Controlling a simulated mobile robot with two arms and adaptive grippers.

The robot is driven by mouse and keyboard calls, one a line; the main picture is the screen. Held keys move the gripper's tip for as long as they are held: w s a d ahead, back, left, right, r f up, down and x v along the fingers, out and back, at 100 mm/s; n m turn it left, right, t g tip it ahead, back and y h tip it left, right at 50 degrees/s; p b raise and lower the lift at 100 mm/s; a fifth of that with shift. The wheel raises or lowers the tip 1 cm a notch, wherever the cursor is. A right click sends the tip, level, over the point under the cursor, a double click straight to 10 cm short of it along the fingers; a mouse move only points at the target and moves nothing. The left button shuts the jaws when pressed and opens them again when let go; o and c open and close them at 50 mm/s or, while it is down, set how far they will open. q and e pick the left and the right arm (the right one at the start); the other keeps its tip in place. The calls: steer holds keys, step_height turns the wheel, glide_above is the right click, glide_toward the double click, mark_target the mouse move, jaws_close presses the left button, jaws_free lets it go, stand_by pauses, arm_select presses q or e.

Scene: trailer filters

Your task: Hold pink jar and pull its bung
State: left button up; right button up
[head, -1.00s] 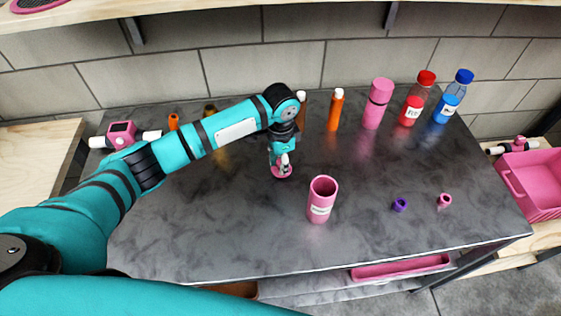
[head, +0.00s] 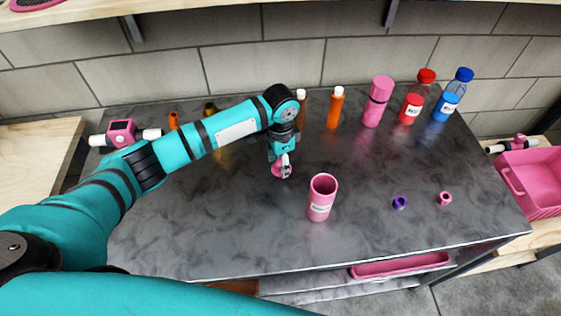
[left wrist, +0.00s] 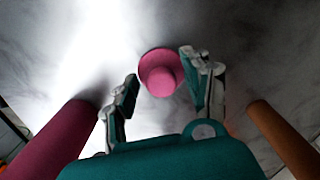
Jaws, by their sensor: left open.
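The pink jar (head: 320,203) stands upright on the dark worktop, open at the top, with a white label on its front. A pink bung (head: 278,171), a round disc with a knob, is apart from the jar, to its left and farther back, under my left gripper (head: 284,163). In the left wrist view the bung (left wrist: 161,73) shows between and beyond the fingertips of the open left gripper (left wrist: 160,88), with gaps on both sides. The fingers partly hide the bung in the head view. My right gripper is out of view.
A closed pink bottle (head: 377,102), an orange bottle (head: 335,108), a red-capped bottle (head: 417,97) and a blue-capped bottle (head: 452,95) stand at the back. A purple ring (head: 400,203) and a small pink ring (head: 445,199) lie right of the jar. The front worktop is clear.

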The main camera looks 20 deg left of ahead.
mark_target(280, 163)
arm_select(q)
step_height(280, 163, up, 12)
steer(key=shift+b, duration=0.35)
